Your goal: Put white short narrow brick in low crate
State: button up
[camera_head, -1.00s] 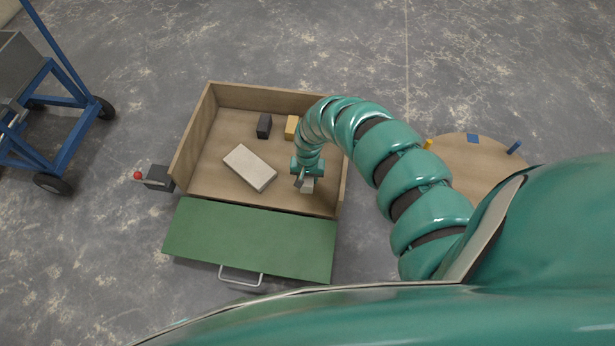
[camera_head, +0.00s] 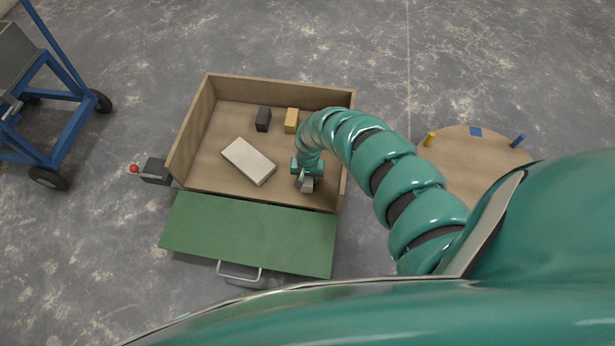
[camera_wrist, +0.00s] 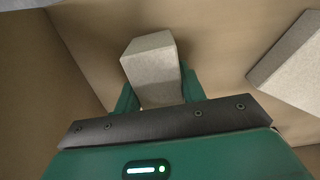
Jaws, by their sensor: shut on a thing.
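My gripper (camera_head: 306,180) is shut on a small pale brick, the white short narrow brick (camera_wrist: 152,68), which shows between the green fingers in the wrist view. The low wooden crate (camera_head: 279,92) stands on the floor. My gripper and the brick are over its front right part, close to the right wall. I cannot tell whether the brick touches the crate floor. In the head view my gripper hides much of the brick.
In the crate lie a larger pale brick (camera_head: 249,161), a dark brick (camera_head: 263,119) and a yellow brick (camera_head: 291,121). A green panel (camera_head: 250,235) with a handle lies at the crate's front. A round wooden top (camera_head: 460,165) with small coloured pieces is right; a blue cart (camera_head: 60,125) is left.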

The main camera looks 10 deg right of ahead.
jog(key=shift+f, duration=0.4)
jog(key=o, duration=1.4)
jog(key=shift+c, duration=0.2)
jog(key=shift+r, duration=0.2)
notch_tip(320, 180, up, 17)
jog(key=p, duration=0.8)
